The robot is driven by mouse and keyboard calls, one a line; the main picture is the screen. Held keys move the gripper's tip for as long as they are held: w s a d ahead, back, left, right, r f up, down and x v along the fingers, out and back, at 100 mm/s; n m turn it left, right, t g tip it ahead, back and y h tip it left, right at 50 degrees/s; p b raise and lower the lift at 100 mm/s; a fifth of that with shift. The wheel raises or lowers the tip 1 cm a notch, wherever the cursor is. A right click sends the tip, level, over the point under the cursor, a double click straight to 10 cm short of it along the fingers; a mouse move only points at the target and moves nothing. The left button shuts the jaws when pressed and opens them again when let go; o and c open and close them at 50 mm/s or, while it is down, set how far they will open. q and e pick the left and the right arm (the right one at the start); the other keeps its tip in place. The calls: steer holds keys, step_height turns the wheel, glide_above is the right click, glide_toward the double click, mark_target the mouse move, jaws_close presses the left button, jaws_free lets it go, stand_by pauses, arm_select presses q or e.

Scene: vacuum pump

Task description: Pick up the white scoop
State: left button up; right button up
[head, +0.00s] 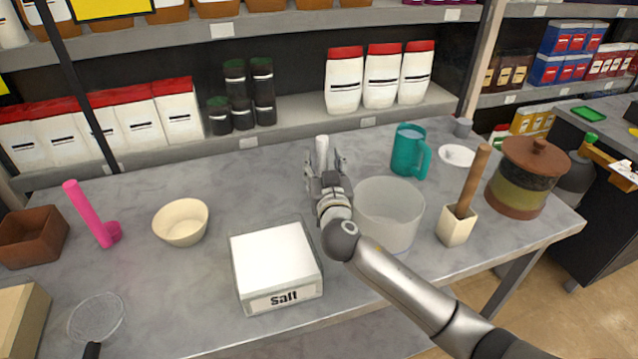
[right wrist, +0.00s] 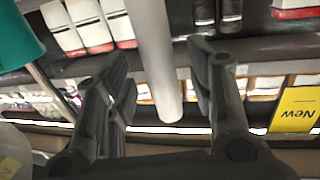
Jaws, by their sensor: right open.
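The white scoop shows as a pale upright handle (head: 321,146) just beyond my right gripper (head: 324,165) in the head view. In the right wrist view the handle (right wrist: 156,50) stands between the two spread fingers (right wrist: 162,85), with gaps on both sides. My right gripper is open around the handle. The scoop's lower end is hidden behind the gripper in the head view. My left gripper is not in view.
A translucent tub (head: 390,215) stands close right of my right gripper. A box labelled Salt (head: 275,257) is in front. A cream bowl (head: 181,222) and pink scoop (head: 90,212) are left. A teal mug (head: 408,150) is at the back right.

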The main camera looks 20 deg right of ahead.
steer(key=shift+w+d, duration=0.15)
steer(key=shift+w, duration=0.85)
steer(key=shift+c, duration=0.2)
jaws_close()
